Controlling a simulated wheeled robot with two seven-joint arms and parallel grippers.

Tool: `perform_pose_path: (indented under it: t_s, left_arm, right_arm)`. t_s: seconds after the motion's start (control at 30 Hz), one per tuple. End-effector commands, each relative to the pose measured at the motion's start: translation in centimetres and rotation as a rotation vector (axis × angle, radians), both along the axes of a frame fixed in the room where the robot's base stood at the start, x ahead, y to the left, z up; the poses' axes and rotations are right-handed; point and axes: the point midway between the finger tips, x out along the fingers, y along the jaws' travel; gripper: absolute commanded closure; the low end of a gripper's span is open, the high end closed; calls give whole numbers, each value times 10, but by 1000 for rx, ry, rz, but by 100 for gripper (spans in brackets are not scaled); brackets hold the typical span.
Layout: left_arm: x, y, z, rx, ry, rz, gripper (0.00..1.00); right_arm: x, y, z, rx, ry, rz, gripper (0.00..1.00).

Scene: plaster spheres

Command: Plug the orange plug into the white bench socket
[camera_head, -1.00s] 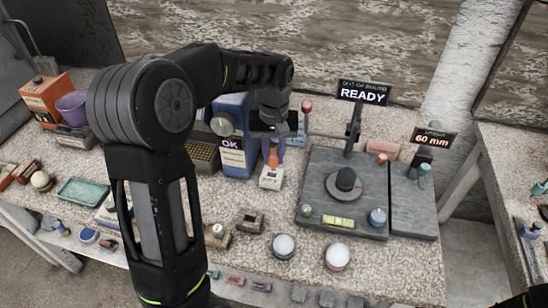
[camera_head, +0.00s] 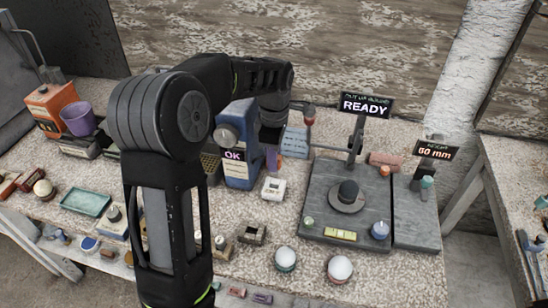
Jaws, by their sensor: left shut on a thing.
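The white bench socket (camera_head: 273,188) is a small pale block on the bench, near the middle of the picture. My left arm comes in from the left and reaches over the bench. My right gripper is not in view.
A blue machine with an OK label (camera_head: 233,154) stands close left of the gripper. A grey plate (camera_head: 320,185) with a black knob lies to the right, below a READY sign (camera_head: 367,105). Two white spheres sit at the front edge. An orange box (camera_head: 52,108) stands far left.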

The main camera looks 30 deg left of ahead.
Motion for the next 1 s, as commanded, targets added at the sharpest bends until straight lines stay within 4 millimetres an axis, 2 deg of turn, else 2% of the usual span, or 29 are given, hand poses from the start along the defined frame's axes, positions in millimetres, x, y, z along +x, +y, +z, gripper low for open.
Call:
perform_pose_path:
  t_s: [0.2, 0.7, 1.0]
  left_arm:
    - [0, 0, 1, 0, 1, -1, 100]
    - [0, 0, -39, 0, 1, -2, 100]
    - [0, 0, -48, -1, 0, -1, 100]
  right_arm:
    - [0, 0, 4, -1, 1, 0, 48]
    - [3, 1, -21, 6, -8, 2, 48]
    - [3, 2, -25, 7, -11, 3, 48]
